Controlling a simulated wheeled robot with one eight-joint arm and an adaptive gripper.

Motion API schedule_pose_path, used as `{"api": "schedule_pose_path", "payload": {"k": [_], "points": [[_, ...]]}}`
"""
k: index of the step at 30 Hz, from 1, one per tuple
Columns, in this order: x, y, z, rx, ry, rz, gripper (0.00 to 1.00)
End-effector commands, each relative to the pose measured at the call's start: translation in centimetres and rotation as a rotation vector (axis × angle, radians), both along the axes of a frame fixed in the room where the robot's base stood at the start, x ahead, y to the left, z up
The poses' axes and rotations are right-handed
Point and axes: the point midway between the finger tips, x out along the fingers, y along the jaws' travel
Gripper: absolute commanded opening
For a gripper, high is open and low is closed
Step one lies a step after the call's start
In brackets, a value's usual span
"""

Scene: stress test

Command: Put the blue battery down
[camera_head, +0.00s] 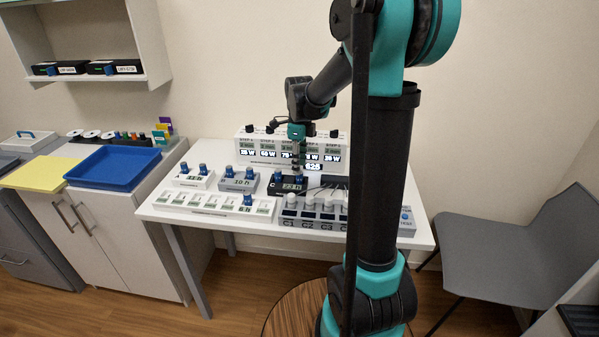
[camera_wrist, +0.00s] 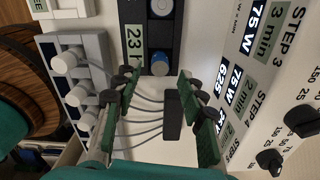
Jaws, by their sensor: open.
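Several blue cylinders stand on labelled boxes on the white table. Which one the task means by the blue battery cannot be told for sure. The nearest to my gripper is a blue battery (camera_wrist: 160,63), standing upright on the black box (camera_wrist: 132,14) in the wrist view. In the head view, the black box (camera_head: 287,189) is at the middle of the table. My gripper (camera_head: 298,166) is just above the box's right part. In the wrist view, my gripper (camera_wrist: 160,98) has its green fingers spread, with the battery just beyond them. No blue battery shows between the fingers.
A grey cable box (camera_head: 309,217) with white knobs stands in front. A white step panel (camera_head: 270,144) stands close behind my gripper. A grey box (camera_head: 238,185) and a long white tray (camera_head: 212,203) are to the left. A blue tray (camera_head: 113,167) lies on the cabinet.

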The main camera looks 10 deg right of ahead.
Motion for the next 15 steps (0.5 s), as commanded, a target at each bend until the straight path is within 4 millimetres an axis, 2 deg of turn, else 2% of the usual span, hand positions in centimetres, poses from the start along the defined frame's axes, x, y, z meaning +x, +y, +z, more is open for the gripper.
{"api": "schedule_pose_path", "payload": {"k": [3,7,12,15], "points": [[-0.1,0.0,2.6,0.000,0.000,0.000,0.41],[0.0,0.0,5.0,0.000,0.000,0.000,0.41],[0.0,0.0,7.0,0.000,0.000,0.000,0.41],[0.0,0.0,7.6,0.000,0.000,0.000,0.41]]}}
